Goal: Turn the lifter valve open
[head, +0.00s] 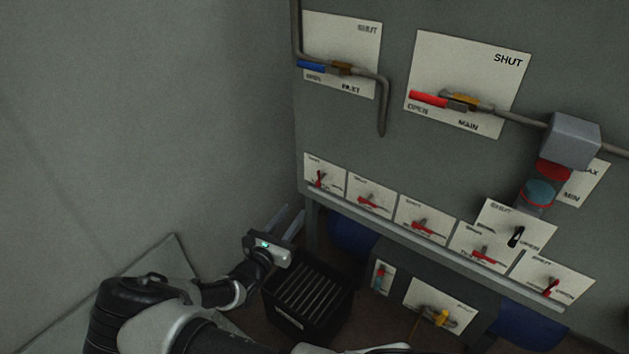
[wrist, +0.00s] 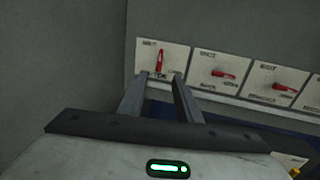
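A row of small white plates with red-handled valves runs along the lower panel; their labels are too blurred to read, so I cannot tell which is the lifter valve. The leftmost red handle (head: 320,179) stands near upright, and it also shows in the wrist view (wrist: 160,61). The second red handle (head: 369,202) lies nearly flat, also in the wrist view (wrist: 224,74). My gripper (head: 291,217) is open and empty, below and left of the leftmost plate. In the wrist view, its two fingers (wrist: 161,78) are apart, pointing toward that plate's lower edge.
Above are a blue-handled valve (head: 313,67) and the red MAIN valve (head: 429,98). A black-handled valve (head: 516,237) sits at right, a yellow-handled valve (head: 440,317) lower down. A ledge (head: 420,233) runs under the row. A black slotted crate (head: 309,299) stands below my gripper.

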